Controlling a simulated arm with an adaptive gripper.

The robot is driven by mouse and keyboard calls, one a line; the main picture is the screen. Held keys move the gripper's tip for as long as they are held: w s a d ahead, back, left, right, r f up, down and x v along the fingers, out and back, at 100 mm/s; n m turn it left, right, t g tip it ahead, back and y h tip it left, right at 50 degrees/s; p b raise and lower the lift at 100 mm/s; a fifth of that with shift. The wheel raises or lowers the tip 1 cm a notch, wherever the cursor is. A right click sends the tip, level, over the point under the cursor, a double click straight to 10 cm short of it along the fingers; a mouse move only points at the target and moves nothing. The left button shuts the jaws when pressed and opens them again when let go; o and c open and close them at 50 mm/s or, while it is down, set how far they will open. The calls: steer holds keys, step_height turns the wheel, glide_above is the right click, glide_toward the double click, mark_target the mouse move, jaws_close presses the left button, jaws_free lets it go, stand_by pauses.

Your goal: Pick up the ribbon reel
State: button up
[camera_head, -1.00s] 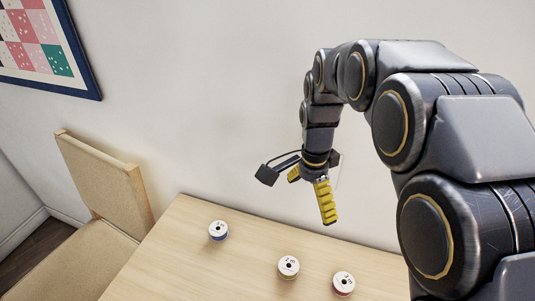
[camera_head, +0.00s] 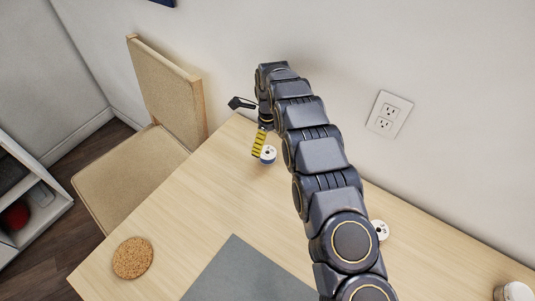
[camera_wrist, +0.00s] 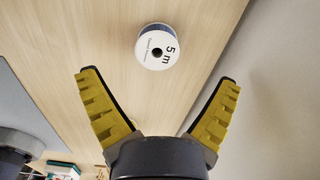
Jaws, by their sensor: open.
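A ribbon reel (camera_head: 268,155) with a white top and blue ribbon stands on the table near its back left part. In the wrist view the same reel (camera_wrist: 158,47), marked "5 m", lies just beyond the fingertips, roughly centred between them. My gripper (camera_wrist: 158,78) is open and empty, its yellow fingers spread wider than the reel. In the head view my gripper (camera_head: 259,143) is beside the reel and one finger partly covers it. Another white-topped reel (camera_head: 380,229) stands right of my arm. A third reel seen earlier does not show now.
A cork coaster (camera_head: 133,258) and a grey mat (camera_head: 257,278) lie toward the table's front. A chair (camera_head: 145,150) stands at the left edge. A wall with an outlet (camera_head: 389,114) runs behind. A jar (camera_head: 514,292) is at the right. The wood around the reel is clear.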

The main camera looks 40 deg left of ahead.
mark_target(268, 153)
steer(key=f, duration=0.5)
steer(key=shift+s+d+f, duration=0.15)
steer(key=shift+d+f, duration=0.1)
steer(key=shift+f, duration=0.1)
steer(key=c, duration=1.1)
